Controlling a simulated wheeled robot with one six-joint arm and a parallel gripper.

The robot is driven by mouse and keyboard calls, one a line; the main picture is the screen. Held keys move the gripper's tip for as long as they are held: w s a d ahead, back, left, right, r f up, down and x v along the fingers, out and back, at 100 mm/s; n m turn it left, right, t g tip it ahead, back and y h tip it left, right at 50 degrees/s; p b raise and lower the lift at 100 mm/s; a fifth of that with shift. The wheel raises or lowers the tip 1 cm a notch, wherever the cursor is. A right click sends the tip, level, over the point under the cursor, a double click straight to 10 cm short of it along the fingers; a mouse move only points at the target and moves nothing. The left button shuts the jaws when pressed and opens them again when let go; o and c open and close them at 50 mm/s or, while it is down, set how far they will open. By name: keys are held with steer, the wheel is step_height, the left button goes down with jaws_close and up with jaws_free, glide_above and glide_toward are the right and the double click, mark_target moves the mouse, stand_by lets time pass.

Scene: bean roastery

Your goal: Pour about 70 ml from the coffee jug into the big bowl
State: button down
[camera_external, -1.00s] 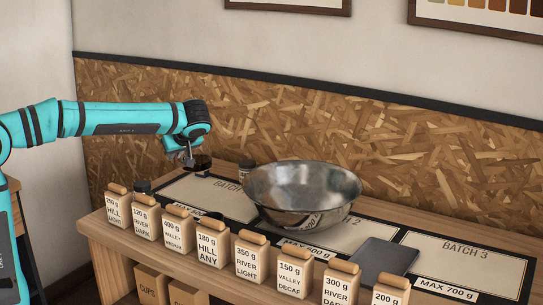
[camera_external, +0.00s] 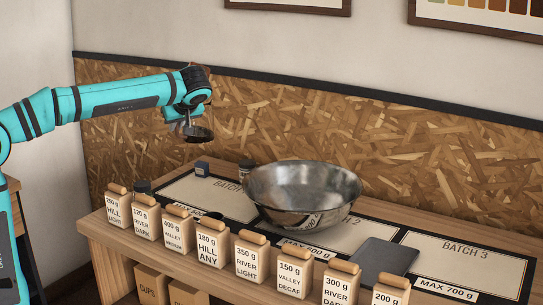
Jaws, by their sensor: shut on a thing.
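My gripper (camera_external: 186,127) is shut on a small dark vessel (camera_external: 201,135), which looks like the coffee jug. It holds it in the air above the back left of the counter, clear of the surface. The vessel is too small in view to tell its fill level or exact tilt. The big bowl (camera_external: 302,192) is a shiny metal bowl standing on the middle of the counter, to the right of and lower than my gripper. No contents show in the visible part of its inside.
A row of labelled bean containers (camera_external: 247,257) lines the counter's front edge. A small dark blue box (camera_external: 202,168) and a dark-lidded jar (camera_external: 246,170) stand at the back. A flat grey plate (camera_external: 385,258) lies right of the bowl. The air between vessel and bowl is clear.

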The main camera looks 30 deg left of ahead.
steer(key=w+d+m+t+h, duration=0.4)
steer(key=w+d+m+h, duration=0.8)
steer(key=w+d+m, duration=0.7)
steer(key=shift+n, duration=0.8)
steer(key=shift+w+a+f, duration=0.1)
steer(key=shift+w+f, duration=0.05)
steer(key=shift+f, duration=0.6)
steer(key=shift+w+a+f, duration=0.15)
steer(key=shift+f, duration=0.65)
steer(key=shift+w+a+f, duration=0.1)
steer(key=shift+w+f, duration=0.05)
steer(key=shift+f, duration=0.6)
steer(key=shift+s+r, duration=0.1)
steer(key=s+d+r+m+t+y+p, duration=0.2)
steer(key=s+d+r+m+t+y, duration=0.2)
steer(key=t, duration=0.5)
steer(key=shift+s+d+m+y+p, duration=0.35)
steer(key=shift+s+d+m+y, duration=0.6)
steer(key=shift+d+m, duration=0.6)
steer(key=shift+s+d+r+t, duration=0.1)
steer(key=shift+s+r+t, duration=0.1)
steer(key=shift+t, duration=0.1)
